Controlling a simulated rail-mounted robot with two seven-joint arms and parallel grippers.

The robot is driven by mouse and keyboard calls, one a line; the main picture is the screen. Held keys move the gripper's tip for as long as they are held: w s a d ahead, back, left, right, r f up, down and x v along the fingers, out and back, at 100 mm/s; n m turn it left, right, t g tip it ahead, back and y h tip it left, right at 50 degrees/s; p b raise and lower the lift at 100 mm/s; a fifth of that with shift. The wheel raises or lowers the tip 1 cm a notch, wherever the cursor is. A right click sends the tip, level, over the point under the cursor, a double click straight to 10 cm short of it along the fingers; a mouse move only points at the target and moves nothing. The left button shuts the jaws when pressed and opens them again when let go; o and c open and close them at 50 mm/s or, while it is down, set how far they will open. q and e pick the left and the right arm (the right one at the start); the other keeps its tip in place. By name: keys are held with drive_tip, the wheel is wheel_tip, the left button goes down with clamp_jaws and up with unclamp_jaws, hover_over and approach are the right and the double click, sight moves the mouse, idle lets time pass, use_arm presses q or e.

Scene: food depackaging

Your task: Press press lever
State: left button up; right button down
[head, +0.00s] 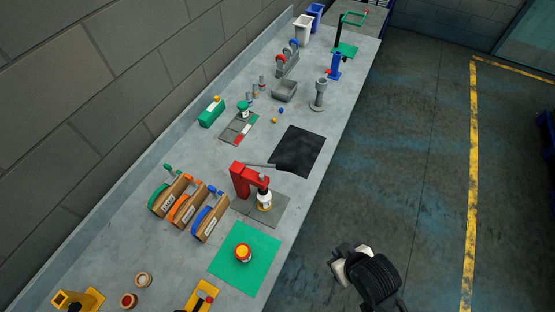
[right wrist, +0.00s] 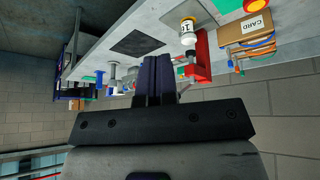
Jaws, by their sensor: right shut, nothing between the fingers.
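The red press (head: 240,180) stands on a grey base plate (head: 273,210) in the middle of the bench. Its grey lever (head: 259,164) sticks out to the right, toward a black mat. A small white jar (head: 265,200) stands under the press head. In the right wrist view the red press (right wrist: 203,58) and the labelled jar (right wrist: 187,32) show upside down beyond my fingers. My right gripper (head: 345,256) is off the bench's right edge, apart from the press and lever. Its fingers (right wrist: 155,78) are shut and empty. My left gripper is not in view.
A green mat (head: 263,262) with a red button (head: 243,252) lies in front of the press. Several cardboard boxes with coloured handles (head: 186,210) stand left of it. The black mat (head: 298,150) is bare.

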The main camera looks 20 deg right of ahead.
drive_tip(key=w+a+r+n+t+y+b, duration=0.15)
drive_tip(key=w+r+t, duration=0.25)
drive_tip(key=w+r, duration=0.5)
drive_tip(key=w+a+r+t+h+b, duration=0.1)
drive_tip(key=w+a+r+t+b, duration=0.15)
drive_tip(key=w+r, duration=0.65)
drive_tip(key=w+a+r+n+t+y+b, duration=0.1)
drive_tip(key=w+a+r+n+b, duration=0.3)
drive_tip(key=a+r, duration=0.4)
drive_tip(key=w+a+r+n+t+y+b, duration=0.1)
drive_tip(key=w+a+r+n+b, duration=0.1)
drive_tip(key=w+a+r+n, duration=0.45)
drive_tip(key=w+d+f+n+g+h+b, duration=0.1)
drive_tip(key=w+d+f+g+h+b, duration=0.2)
drive_tip(key=w+d+f+g+h, duration=0.35)
drive_tip(key=s+d+f+n+g+y, duration=0.1)
drive_tip(key=d+f+n+g+y, duration=0.3)
drive_tip(key=f+n+g, duration=0.4)
drive_tip(key=d+n+g, duration=0.1)
drive_tip(key=n+g, duration=0.2)
drive_tip(key=n, duration=0.2)
drive_tip(key=shift+d+f+p, duration=0.3)
